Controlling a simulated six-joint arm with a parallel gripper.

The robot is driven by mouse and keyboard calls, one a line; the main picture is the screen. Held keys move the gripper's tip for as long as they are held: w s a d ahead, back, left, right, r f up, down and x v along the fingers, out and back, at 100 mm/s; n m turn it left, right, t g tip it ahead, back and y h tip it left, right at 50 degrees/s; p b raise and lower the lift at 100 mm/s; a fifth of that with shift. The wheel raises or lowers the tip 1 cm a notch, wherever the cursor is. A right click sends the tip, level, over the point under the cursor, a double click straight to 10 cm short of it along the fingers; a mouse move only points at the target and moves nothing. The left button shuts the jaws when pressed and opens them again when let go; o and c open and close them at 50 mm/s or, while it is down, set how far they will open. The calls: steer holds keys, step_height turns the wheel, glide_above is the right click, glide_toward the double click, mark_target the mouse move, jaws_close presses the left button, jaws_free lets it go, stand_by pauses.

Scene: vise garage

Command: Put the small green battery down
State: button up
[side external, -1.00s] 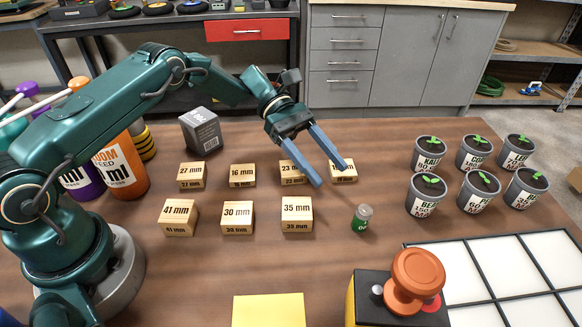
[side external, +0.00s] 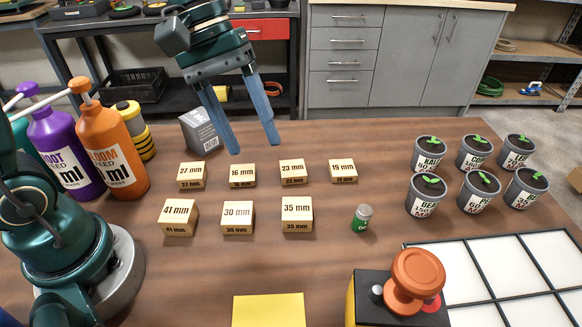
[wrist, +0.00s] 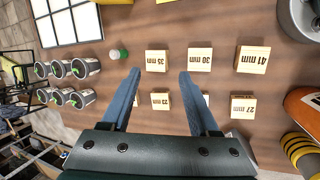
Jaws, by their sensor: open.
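The small green battery (side external: 362,218) stands upright on the brown table, right of the wooden block marked 35 mm. Its top is pale grey and its lower part is green. It also shows in the wrist view (wrist: 118,54), left of the blocks. My gripper (side external: 255,147) is open and empty, raised above the table behind the back row of blocks. In the wrist view its two blue fingers (wrist: 160,72) are spread wide with nothing between them being held. The battery is apart from the gripper.
Several wooden blocks (side external: 238,217) with millimetre labels stand in two rows mid-table. Several potted seedlings (side external: 427,194) stand at right. An orange knob on a box (side external: 415,280) and a white-panelled grid (side external: 480,270) are at front right. Spray bottles (side external: 112,150) stand at left.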

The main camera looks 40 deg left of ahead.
steer(key=s+a+m+t+y, duration=0.4)
steer(key=s+a+m+t, duration=0.1)
steer(key=s, duration=0.4)
steer(key=shift+s+a+f+m+y, duration=0.15)
steer(key=shift+s+a+m+y, duration=0.25)
steer(key=shift+m, duration=0.5)
steer(key=shift+w, duration=0.15)
